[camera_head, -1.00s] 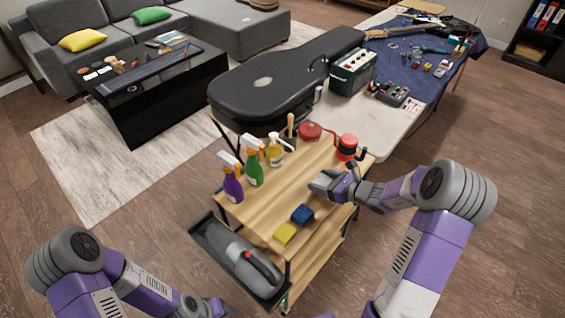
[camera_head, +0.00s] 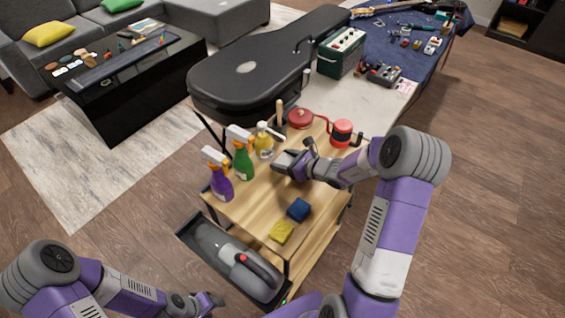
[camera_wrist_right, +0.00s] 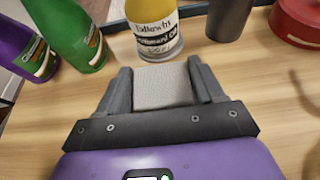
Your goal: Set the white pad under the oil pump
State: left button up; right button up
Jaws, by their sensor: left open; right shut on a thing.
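The oil pump appears to be the yellow bottle (camera_head: 264,146) with a white pump head, upright on the wooden cart top. In the right wrist view its label (camera_wrist_right: 156,42) ends in "Oil". My right gripper (camera_head: 281,161) is shut on the white pad (camera_wrist_right: 165,86), which looks pale grey and textured between the two fingers. The pad is just in front of the bottle's base, low over the cart top; I cannot tell whether it touches the bottle or wood. My left gripper (camera_head: 214,301) is open, low at the bottom of the head view, away from the cart.
Green (camera_head: 243,163) and purple (camera_head: 221,183) spray bottles stand left of the yellow bottle. A dark brush cup (camera_head: 280,124) and red can (camera_head: 300,118) stand behind and right. Blue (camera_head: 298,209) and yellow (camera_head: 281,232) sponges lie near the front; wood between is clear.

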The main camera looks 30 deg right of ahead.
jog(key=shift+r, duration=0.1)
jog(key=shift+f, duration=0.25)
jog(key=o, duration=1)
jog(key=shift+r, duration=0.1)
jog(key=shift+r, duration=0.25)
jog(key=p+v, duration=0.3)
jog(key=v, duration=0.9)
jog(key=shift+d+f, duration=0.15)
jog(key=shift+f, duration=0.05)
